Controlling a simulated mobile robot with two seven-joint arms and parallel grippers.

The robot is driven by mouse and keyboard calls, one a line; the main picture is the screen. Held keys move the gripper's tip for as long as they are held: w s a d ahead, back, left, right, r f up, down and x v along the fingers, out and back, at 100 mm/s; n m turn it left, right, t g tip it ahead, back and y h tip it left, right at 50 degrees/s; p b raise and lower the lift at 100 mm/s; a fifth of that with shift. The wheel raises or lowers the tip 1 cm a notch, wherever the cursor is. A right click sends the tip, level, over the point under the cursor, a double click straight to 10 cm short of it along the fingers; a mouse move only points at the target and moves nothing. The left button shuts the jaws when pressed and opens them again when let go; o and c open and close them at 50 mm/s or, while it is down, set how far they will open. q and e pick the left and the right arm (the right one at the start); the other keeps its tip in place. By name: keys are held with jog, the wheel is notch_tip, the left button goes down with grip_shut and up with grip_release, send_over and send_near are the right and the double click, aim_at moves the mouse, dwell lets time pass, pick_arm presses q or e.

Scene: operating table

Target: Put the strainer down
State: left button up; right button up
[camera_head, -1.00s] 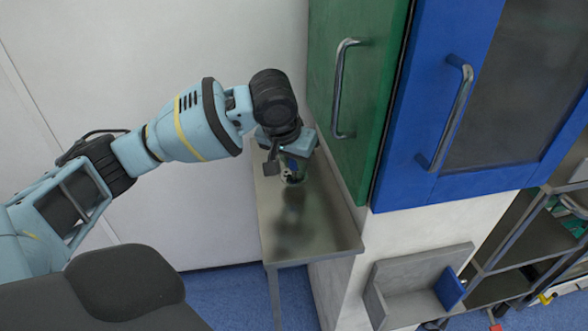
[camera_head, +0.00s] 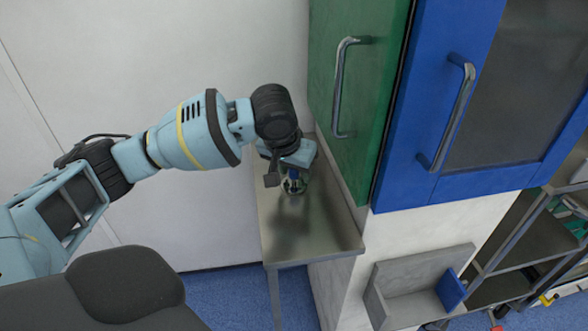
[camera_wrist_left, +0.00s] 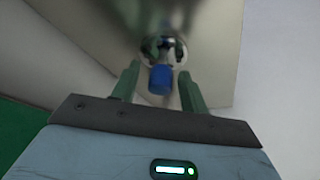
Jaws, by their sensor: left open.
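The strainer has a round, shiny metal part (camera_wrist_left: 165,47) and a blue handle (camera_wrist_left: 160,79) in the left wrist view. In the head view it shows small (camera_head: 293,185) just below my left gripper (camera_head: 290,171), over the metal side table (camera_head: 318,236). My left gripper (camera_wrist_left: 160,72) is open, with its green fingers on either side of the blue handle, and gaps show beside the handle. The metal part lies beyond the fingertips. I cannot tell for sure whether it touches the table top. My right gripper is not in view.
A green cabinet door (camera_head: 357,80) with a metal handle stands close to the right of the table, and a blue door (camera_head: 465,100) beyond it. A white wall is behind. A grey wall bin (camera_head: 420,283) hangs at lower right. The front half of the table is clear.

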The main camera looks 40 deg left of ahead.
pick_arm(q)
jog(key=shift+r, duration=0.1)
jog(key=shift+s+r, duration=0.1)
jog(key=shift+r, duration=0.3)
jog(key=p+v, duration=0.2)
jog(key=v, duration=0.9)
jog(key=shift+s, duration=0.1)
